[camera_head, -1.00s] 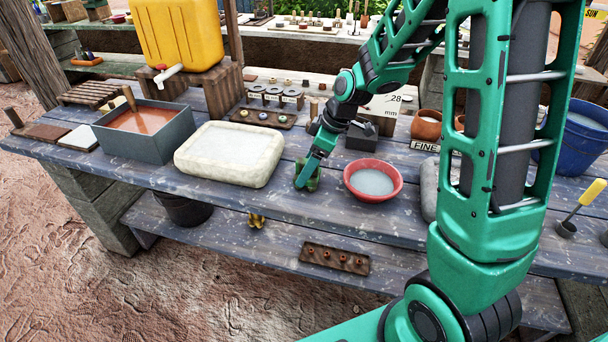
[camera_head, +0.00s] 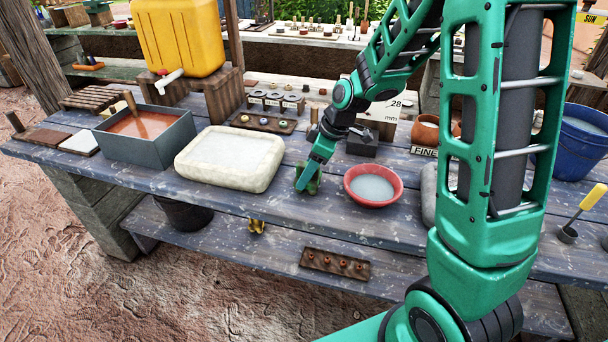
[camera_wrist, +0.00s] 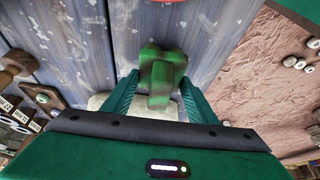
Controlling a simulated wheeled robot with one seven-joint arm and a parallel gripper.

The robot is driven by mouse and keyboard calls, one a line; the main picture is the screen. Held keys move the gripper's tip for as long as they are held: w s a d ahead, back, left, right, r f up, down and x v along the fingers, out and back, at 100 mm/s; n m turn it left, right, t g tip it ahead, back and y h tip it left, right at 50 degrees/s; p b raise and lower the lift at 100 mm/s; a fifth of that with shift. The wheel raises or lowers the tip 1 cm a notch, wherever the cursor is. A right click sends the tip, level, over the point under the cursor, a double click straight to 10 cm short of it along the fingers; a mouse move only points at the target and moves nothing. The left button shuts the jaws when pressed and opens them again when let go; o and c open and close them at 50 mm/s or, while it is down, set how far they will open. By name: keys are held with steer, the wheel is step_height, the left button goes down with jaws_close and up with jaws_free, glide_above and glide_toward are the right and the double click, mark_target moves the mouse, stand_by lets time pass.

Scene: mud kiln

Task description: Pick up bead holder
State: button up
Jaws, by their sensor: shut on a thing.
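A small dark green lobed piece, which I take to be the bead holder (camera_wrist: 161,68), sits between the two fingers of my gripper (camera_wrist: 158,98) in the wrist view. My gripper is shut on it, with a finger on each side. In the head view my gripper (camera_head: 309,178) is low over the front of the worktable, between the pale basin and the red bowl. The green holder (camera_head: 315,186) shows only in part there, against the green fingers. I cannot tell whether it touches the tabletop.
The pale basin (camera_head: 190,171) stands left of my gripper and the red bowl (camera_head: 372,201) close to its right. A dark block (camera_head: 361,143) and a bead tray (camera_head: 264,123) are behind. The worktable (camera_head: 300,222) is clear in front.

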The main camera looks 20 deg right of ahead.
mark_target(305, 164)
step_height(305, 164, up, 4)
steer(key=s+a+r, duration=0.6)
steer(key=s+a, duration=0.1)
steer(key=a, duration=0.2)
steer(key=shift+s+r, duration=0.25)
steer(key=shift+s, duration=0.1)
